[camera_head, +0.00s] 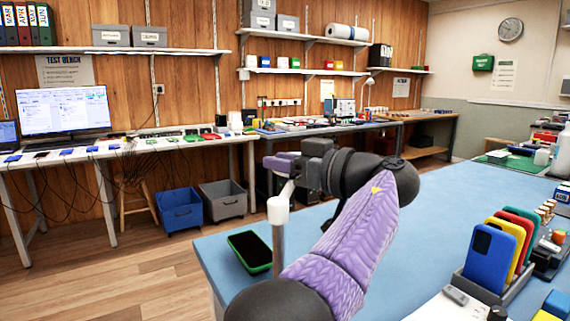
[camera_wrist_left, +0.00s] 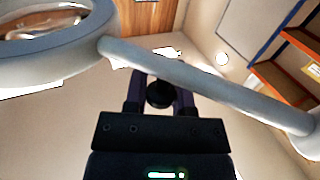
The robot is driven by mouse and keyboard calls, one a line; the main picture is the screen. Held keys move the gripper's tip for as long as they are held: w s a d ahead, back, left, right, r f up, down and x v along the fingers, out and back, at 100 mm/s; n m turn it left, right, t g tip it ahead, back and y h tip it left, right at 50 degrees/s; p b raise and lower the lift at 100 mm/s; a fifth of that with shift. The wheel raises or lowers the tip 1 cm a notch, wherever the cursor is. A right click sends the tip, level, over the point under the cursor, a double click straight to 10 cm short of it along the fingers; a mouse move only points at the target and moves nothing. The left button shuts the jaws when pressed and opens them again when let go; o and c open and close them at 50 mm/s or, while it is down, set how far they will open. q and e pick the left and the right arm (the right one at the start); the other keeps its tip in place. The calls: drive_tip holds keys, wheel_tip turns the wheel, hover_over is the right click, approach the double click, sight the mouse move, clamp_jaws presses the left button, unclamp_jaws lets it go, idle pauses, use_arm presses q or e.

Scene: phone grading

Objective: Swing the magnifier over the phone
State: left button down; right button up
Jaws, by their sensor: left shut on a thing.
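The phone (camera_head: 250,252), dark-screened in a green case, lies flat near the left end of the blue mat. The magnifier's pale post (camera_head: 279,240) stands beside it, with a white collar (camera_head: 278,210) on top. In the left wrist view the magnifier's round ring (camera_wrist_left: 50,72) is at upper left, and its grey arm (camera_wrist_left: 200,80) slopes down to the right. My left gripper (camera_head: 281,162) is above the post; in the wrist view (camera_wrist_left: 160,92) it is shut on a dark round knob of the magnifier. In the head view the ring is hidden. My right gripper is not in view.
The blue mat (camera_head: 460,193) has clear room right of my arm. A rack holds coloured phone cases (camera_head: 491,256) at the right, with small items around it. A blue bin (camera_head: 181,209) and a grey bin (camera_head: 223,200) stand on the floor by the back bench.

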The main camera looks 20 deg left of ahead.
use_arm(q)
drive_tip(key=shift+f, duration=0.1)
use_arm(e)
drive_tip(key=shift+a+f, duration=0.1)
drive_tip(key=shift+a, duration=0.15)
use_arm(q)
drive_tip(key=shift+c, duration=2.2)
unclamp_jaws()
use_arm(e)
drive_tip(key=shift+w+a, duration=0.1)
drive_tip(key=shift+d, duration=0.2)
